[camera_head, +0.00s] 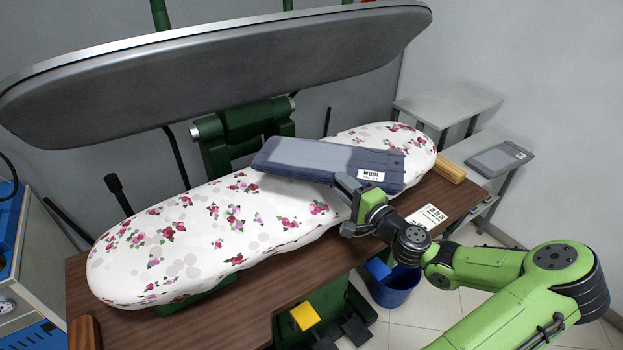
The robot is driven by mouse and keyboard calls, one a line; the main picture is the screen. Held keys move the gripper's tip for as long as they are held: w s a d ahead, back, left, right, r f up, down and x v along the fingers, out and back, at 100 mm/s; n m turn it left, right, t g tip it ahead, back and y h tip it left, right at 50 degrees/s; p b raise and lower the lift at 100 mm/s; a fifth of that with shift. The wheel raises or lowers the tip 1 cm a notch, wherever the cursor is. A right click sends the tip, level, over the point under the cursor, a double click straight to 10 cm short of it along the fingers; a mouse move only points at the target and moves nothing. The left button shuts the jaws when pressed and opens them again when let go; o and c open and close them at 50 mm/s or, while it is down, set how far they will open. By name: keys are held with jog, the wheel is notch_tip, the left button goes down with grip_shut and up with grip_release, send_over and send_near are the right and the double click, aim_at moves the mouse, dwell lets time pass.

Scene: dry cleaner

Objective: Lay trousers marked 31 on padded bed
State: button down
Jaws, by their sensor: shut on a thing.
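The folded blue trousers (300,158) are over the right half of the padded bed (190,235), which has a white cover with pink flowers. A white tag (371,175) on the trousers' near right end reads something like "WOOL" with a smaller line that I cannot read for sure. My gripper (348,190) is shut on the near edge of the trousers beside the tag. The trousers look flat and level, lying across the bed's width at an angle. I cannot tell whether they touch the cover or hang just above it.
The raised grey press head (220,75) spans above and behind the bed. A wooden table (320,255) carries the bed and a paper card (433,215). A grey folded garment (498,158) with a tag lies on a side stand at right. A blue bucket (395,290) stands below.

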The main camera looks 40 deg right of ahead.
notch_tip(320, 180, down, 10)
jog(key=b, duration=0.3)
jog(key=shift+s+r, duration=0.2)
jog(key=c, duration=0.9)
grip_release()
jog(key=s+a, duration=0.1)
jog(key=s, duration=1.1)
jog(key=shift+a+f, duration=0.15)
jog(key=shift+a, duration=0.05)
